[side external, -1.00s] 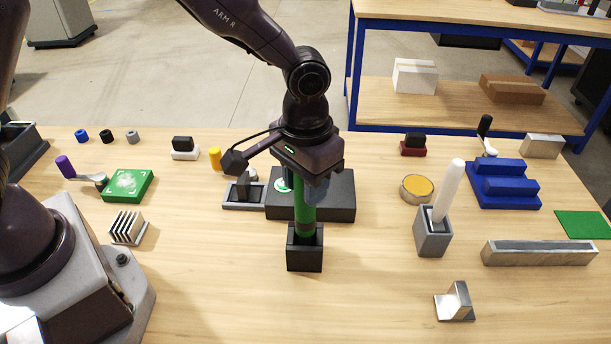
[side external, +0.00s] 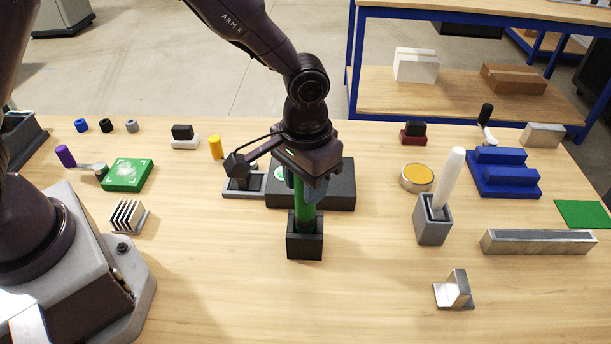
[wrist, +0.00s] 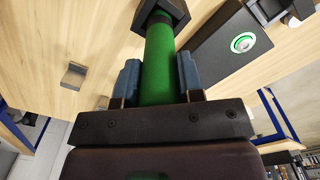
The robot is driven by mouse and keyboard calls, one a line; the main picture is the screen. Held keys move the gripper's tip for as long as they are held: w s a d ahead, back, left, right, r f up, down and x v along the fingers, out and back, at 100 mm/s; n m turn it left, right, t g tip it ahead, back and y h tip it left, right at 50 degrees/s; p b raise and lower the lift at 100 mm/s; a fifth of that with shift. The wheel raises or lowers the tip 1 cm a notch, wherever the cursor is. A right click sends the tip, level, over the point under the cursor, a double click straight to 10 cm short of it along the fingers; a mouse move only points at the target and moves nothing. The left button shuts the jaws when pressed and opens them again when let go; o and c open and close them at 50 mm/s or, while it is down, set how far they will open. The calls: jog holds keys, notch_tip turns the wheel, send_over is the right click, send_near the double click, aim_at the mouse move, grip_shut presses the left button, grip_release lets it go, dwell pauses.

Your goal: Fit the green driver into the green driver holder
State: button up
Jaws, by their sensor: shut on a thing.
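The green driver (side external: 304,216) stands about upright, a green cylinder with its lower end inside a black square holder (side external: 304,248). The holder stands on the table, open at the top, and its inside is hidden. My gripper (side external: 304,188) is shut on the upper part of the driver, above the holder. In the wrist view, the two bluish fingers of my gripper (wrist: 158,80) press on both sides of the green driver (wrist: 158,62), whose far end goes into the dark holder (wrist: 172,8). How deep the driver sits cannot be seen.
A black box with a green ring button (side external: 335,190) stands just behind the holder. A grey holder with a white cylinder (side external: 447,185) is to the right, and a finned heat sink (side external: 128,217) to the left. A metal bracket (side external: 454,290) lies front right. The front middle table is clear.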

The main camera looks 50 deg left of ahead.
jog(key=shift+f, duration=0.85)
jog(key=o, duration=1.2)
notch_tip(320, 180, up, 13)
jog(key=shift+f, duration=0.1)
